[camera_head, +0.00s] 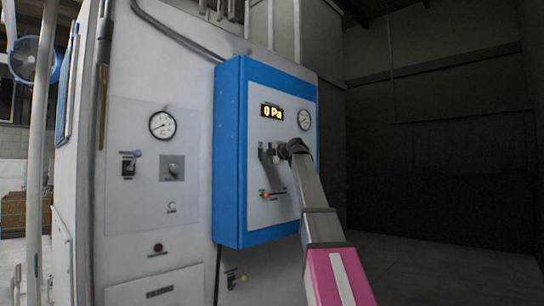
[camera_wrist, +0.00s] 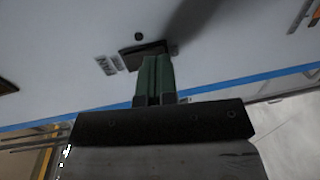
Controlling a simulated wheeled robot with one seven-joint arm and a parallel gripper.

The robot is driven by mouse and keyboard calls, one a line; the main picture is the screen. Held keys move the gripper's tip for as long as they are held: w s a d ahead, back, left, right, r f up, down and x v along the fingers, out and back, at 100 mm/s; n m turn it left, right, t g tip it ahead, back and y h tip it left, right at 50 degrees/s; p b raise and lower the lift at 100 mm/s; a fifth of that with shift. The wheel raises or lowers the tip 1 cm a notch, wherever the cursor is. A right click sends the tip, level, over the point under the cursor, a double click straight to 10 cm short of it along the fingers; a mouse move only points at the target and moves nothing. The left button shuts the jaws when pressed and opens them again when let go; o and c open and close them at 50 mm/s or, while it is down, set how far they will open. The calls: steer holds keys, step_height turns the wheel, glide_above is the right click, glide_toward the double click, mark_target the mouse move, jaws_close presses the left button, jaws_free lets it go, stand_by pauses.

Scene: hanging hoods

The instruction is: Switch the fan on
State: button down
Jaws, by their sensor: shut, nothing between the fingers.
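A blue-framed control panel (camera_head: 228,150) with a grey face is fixed to the large grey housing. Its display (camera_head: 272,111) reads "0 Pa". A dark switch (camera_head: 265,153) sits on its face below the display; the label is too small to read. My gripper (camera_head: 282,152) reaches in from the lower right and covers part of the panel beside this switch. In the wrist view my gripper (camera_wrist: 154,60) has its greenish fingers together and empty, their tips at a dark switch plate (camera_wrist: 143,50). Contact and the lever's position cannot be told.
A round gauge (camera_head: 304,119) is at the panel's upper right, and an orange-tipped lever (camera_head: 268,195) is lower down. On the housing at left are another gauge (camera_head: 162,125), a lever switch (camera_head: 129,163) and a knob (camera_head: 172,169). The floor (camera_head: 430,275) at right is clear.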

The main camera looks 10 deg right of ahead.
steer(key=shift+w+a+f, duration=0.1)
steer(key=shift+w+a, duration=0.15)
steer(key=shift+w, duration=0.1)
steer(key=shift+s, duration=0.15)
stand_by(0.4)
